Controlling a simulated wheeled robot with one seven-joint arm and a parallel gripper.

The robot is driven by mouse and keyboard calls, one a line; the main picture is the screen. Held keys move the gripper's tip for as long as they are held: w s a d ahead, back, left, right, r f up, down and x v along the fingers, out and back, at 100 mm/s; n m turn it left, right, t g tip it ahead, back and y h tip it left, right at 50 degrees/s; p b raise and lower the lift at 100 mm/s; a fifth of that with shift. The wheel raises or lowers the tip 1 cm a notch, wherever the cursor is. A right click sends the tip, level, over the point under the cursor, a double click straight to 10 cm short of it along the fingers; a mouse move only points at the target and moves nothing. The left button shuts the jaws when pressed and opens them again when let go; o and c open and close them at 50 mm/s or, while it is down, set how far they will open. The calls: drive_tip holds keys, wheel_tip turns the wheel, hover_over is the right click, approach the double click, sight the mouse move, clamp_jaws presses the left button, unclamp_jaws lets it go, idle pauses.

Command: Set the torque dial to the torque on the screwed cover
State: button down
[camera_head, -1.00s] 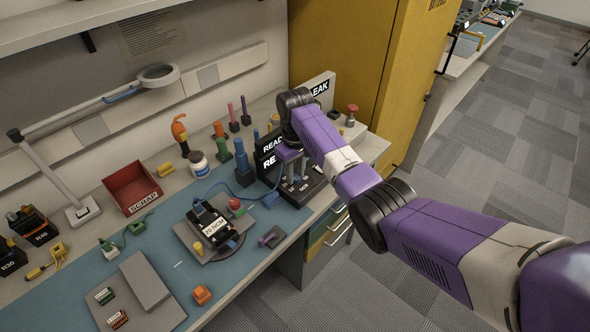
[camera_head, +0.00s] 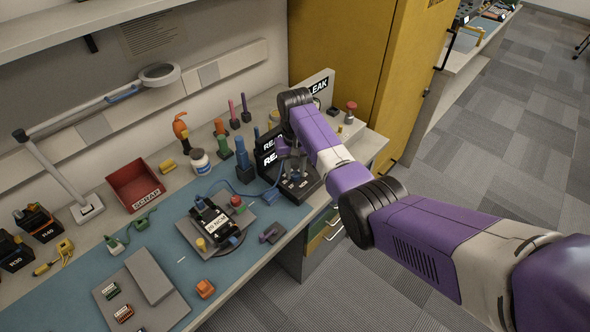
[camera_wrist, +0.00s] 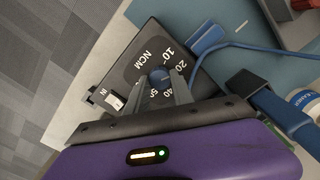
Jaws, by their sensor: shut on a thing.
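The torque dial is a dark box with white numbers around a small blue knob (camera_wrist: 160,77) and the letters NCM, in the wrist view. I can read 10, 20, 40 and 50; where the knob points is hard to tell. My gripper (camera_wrist: 168,88) is shut on the knob, its fingers hiding part of the scale. In the head view my gripper (camera_head: 294,168) reaches down onto the dial box (camera_head: 312,184) at the bench's right end. The black unit with the cover (camera_head: 212,223) sits on a grey plate on the blue mat; its white label is too small to read surely.
Black display boxes (camera_head: 268,140) stand close behind the dial. A blue cable (camera_wrist: 265,47) and a blue tool holder (camera_wrist: 285,118) lie near my gripper. A red scrap bin (camera_head: 135,186) stands at left. A yellow cabinet (camera_head: 345,65) rises behind my arm.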

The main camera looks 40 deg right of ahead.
sight(295, 173)
drive_tip(key=shift+w+r, duration=0.1)
drive_tip(key=c, duration=1.1)
unclamp_jaws()
drive_tip(key=shift+r+b, duration=0.5)
drive_tip(key=shift+r, duration=3.35)
